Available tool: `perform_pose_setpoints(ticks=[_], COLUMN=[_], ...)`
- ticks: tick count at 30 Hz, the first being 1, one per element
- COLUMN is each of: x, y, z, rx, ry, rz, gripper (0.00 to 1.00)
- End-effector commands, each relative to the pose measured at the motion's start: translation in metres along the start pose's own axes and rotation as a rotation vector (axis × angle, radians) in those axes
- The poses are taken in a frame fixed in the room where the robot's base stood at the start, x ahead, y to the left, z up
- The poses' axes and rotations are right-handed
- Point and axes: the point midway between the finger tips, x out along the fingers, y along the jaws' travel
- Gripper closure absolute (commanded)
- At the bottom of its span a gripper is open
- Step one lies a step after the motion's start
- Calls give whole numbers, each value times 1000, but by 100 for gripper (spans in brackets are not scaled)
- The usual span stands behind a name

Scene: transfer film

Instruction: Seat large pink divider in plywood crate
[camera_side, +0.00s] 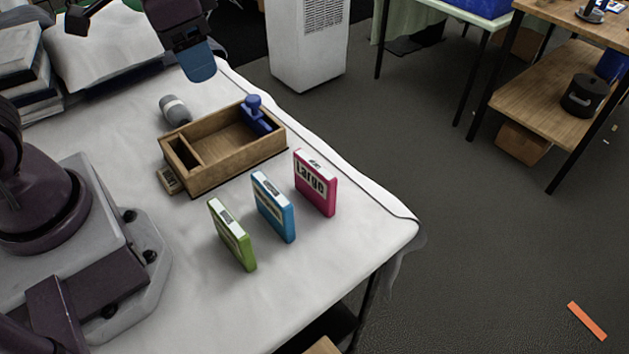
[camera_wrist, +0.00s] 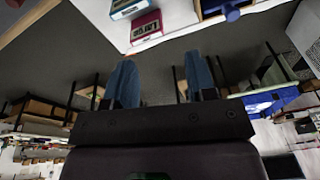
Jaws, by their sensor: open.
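The large pink divider (camera_side: 315,183), with a white label reading "Large", stands upright on the white table at the right end of a row of dividers. It also shows at the top of the wrist view (camera_wrist: 146,27). The plywood crate (camera_side: 232,163) sits behind the row, with a narrow compartment at its left and a wider one at its right. A blue knobbed piece (camera_side: 256,116) is at the crate's right end. My gripper (camera_side: 200,70) is raised above and behind the crate, apart from everything. In the wrist view its two blue fingers (camera_wrist: 155,80) are spread with nothing between them.
A blue divider (camera_side: 273,207) and a green divider (camera_side: 232,235) stand left of the pink one. A grey cylinder (camera_side: 175,110) lies behind the crate, and a small tan block (camera_side: 169,180) touches its left corner. The front of the white table (camera_side: 310,265) is clear.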

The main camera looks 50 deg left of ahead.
Motion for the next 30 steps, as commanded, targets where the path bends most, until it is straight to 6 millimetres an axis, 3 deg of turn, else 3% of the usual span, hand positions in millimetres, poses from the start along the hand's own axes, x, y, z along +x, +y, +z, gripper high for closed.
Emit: perform_pose_setpoints(ticks=[6, 15, 17, 21, 26, 30], x=[62, 146, 154, 149, 152, 172], y=[20, 52, 55, 56, 55, 56], z=[-48, -97, -106, -125, -125, -120], rx=[361, 948, 1056, 1237, 1338, 1350], ry=[-152, -210, -194, -135, -125, -129], rz=[46, 152, 162, 150, 156, 160], gripper=[49, 49, 49, 49, 49, 49])
